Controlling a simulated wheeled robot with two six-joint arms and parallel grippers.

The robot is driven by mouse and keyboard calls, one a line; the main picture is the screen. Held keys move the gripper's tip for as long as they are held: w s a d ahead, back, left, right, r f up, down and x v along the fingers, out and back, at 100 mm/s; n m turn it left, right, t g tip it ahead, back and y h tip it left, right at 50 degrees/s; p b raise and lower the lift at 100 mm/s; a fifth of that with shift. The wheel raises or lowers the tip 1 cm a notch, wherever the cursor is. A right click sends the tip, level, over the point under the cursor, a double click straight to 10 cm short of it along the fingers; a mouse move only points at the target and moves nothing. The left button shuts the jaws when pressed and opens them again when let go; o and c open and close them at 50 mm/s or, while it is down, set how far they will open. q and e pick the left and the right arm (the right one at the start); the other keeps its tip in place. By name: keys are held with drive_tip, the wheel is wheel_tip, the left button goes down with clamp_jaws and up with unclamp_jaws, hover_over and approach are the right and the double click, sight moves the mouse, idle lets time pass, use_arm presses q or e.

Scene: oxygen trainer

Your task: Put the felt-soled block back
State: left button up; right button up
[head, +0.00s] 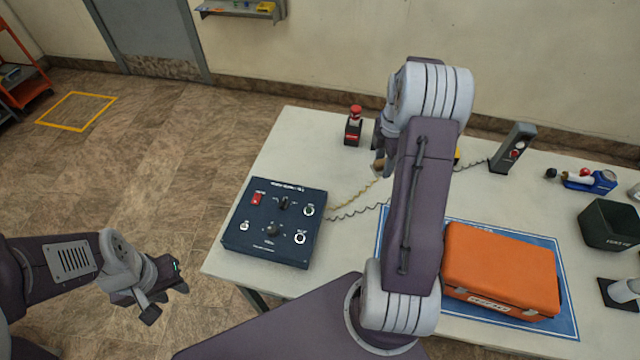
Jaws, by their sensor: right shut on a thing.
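My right gripper (380,155) is over the back middle of the white table, partly hidden by its own arm. It is shut on a small tan thing (378,165), of which only a bit shows below the fingers. I cannot tell for sure whether this is the felt-soled block, and I see no felt sole. My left gripper (165,296) is low at the left, off the table's edge and away from everything on it. Its fingers are too small and turned away to tell whether they are open.
The table's back-left corner is clear.

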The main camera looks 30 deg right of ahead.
drive_tip(key=s+d+f+m+b, duration=0.1)
drive_tip(key=s+d+f, duration=0.1)
drive_tip(key=s+d, duration=0.15)
hover_over(356, 185)
wheel_tip(356, 185, down, 7)
drive_tip(key=shift+r, duration=0.15)
drive_tip(key=shift+f+p, duration=0.4)
drive_tip(key=shift+f, duration=1.6)
drive_tip(key=shift+s, duration=0.1)
drive_tip(key=shift+f, duration=0.2)
drive_tip(key=o, duration=1.3)
